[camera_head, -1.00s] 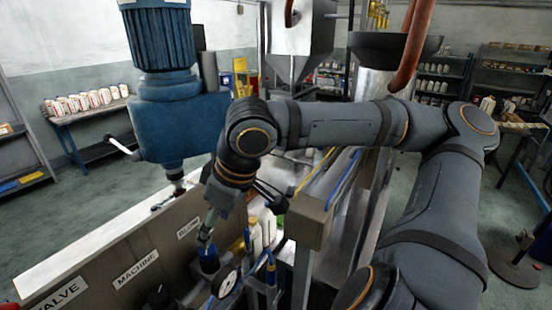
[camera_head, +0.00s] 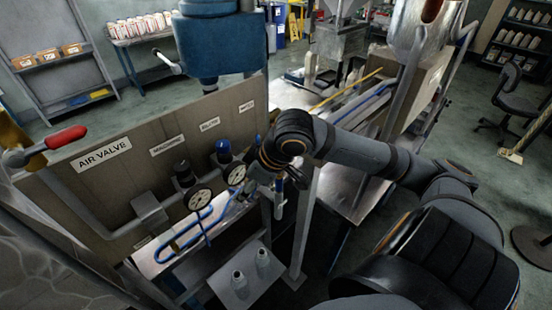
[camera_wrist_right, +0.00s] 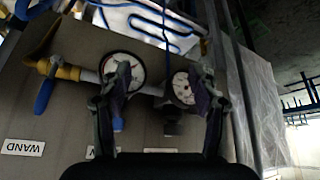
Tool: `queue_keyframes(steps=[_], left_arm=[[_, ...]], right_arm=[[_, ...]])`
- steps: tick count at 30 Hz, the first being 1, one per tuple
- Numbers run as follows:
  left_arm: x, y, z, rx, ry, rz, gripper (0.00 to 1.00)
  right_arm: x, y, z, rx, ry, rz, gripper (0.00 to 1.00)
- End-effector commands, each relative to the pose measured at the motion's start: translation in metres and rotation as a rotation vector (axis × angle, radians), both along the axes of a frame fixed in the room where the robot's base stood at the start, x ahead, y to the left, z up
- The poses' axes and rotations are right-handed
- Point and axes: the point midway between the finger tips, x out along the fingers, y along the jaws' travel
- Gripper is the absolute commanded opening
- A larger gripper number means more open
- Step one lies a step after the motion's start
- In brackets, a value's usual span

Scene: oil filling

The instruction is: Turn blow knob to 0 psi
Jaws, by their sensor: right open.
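The blue blow knob (camera_head: 222,152) sits on the panel under the BLOW label (camera_head: 210,124), with its round gauge (camera_head: 236,173) below. The needle reading is too small to tell. In the right wrist view the picture is upside down: the blue knob (camera_wrist_right: 118,123) shows below its white gauge (camera_wrist_right: 122,68), beside the left finger. My right gripper (camera_wrist_right: 160,85) is open, its fingers apart and partly covering both gauges. In the head view it (camera_head: 250,184) is just right of the blow gauge, partly hidden by its wrist. My left gripper is not in view.
A dark knob (camera_head: 184,175) and its gauge (camera_head: 200,199) stand left of the blow knob, under MACHINE (camera_head: 167,145). A red-handled air valve (camera_head: 66,137) is at far left. Blue hoses (camera_head: 190,232) run below the gauges. A metal post (camera_head: 305,215) stands to the right.

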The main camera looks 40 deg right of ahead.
Motion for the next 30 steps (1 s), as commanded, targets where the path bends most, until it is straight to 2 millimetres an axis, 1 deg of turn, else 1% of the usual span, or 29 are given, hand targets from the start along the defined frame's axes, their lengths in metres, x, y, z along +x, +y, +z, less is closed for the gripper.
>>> queue_keyframes(steps=[1,6,12,17,21,24,30], left_arm=[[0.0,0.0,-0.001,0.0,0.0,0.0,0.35],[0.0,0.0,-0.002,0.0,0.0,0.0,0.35],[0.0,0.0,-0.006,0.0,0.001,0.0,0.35],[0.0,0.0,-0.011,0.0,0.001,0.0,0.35],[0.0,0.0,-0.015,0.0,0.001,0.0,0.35],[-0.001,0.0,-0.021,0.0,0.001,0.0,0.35],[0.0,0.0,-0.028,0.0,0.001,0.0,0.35]], right_arm=[[0.0,0.004,-0.013,0.015,-0.001,-0.008,0.61],[0.0,0.007,-0.051,0.027,-0.017,-0.056,0.61],[-0.005,0.004,-0.098,0.028,-0.012,-0.147,0.61],[-0.01,-0.003,-0.134,0.018,0.005,-0.219,0.61],[-0.019,-0.008,-0.167,0.002,0.031,-0.281,0.61],[-0.021,-0.013,-0.189,-0.008,0.043,-0.314,0.61],[-0.031,-0.02,-0.23,-0.028,0.077,-0.369,0.61]])
